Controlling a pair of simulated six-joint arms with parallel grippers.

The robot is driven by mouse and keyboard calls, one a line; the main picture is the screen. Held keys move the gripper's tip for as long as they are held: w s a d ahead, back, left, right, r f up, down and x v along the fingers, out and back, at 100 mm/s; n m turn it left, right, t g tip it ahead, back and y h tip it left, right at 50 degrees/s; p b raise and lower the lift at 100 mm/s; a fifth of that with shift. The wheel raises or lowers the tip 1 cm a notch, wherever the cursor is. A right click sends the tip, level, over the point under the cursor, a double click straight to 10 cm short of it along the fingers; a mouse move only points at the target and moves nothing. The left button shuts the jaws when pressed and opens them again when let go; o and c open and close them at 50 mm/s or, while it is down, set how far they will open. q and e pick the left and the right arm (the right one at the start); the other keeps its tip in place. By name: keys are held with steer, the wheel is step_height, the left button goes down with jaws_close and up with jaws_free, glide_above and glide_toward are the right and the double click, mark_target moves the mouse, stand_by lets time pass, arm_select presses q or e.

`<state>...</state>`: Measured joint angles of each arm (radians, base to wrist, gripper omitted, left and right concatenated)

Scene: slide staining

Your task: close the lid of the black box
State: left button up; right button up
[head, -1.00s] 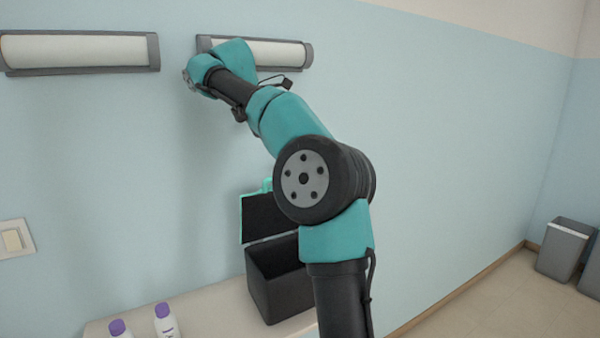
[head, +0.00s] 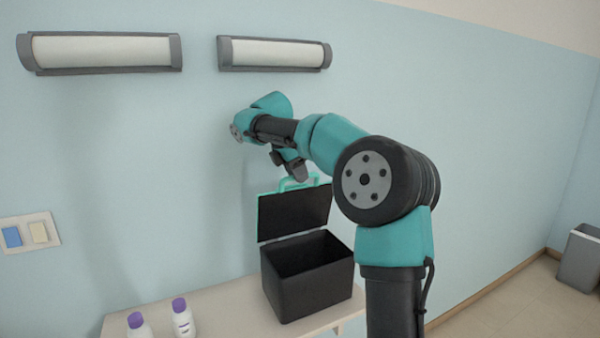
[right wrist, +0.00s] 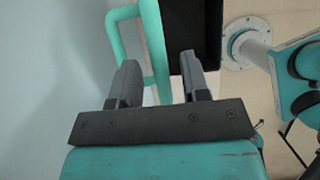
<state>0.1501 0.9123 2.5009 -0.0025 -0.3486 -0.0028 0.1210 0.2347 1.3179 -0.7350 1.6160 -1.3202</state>
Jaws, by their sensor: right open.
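The black box (head: 312,290) stands on a pale shelf against the wall. Its lid (head: 293,212) is raised upright at the back, with a teal handle (head: 297,182) on its top edge. My right gripper (head: 298,170) is just above the handle. In the right wrist view the open jaws (right wrist: 160,80) show, with the teal handle (right wrist: 152,40) beyond and between the fingers and the dark lid (right wrist: 192,35) to the right. Contact with the handle cannot be told. My left gripper is not in view.
Two white bottles with purple caps, one of them nearer the box (head: 183,318), stand on the shelf (head: 225,310) to the left. Wall lamps (head: 273,54) hang above. A grey bin (head: 580,258) stands on the floor at far right.

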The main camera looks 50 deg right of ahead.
jaws_close()
stand_by(0.3)
stand_by(0.4)
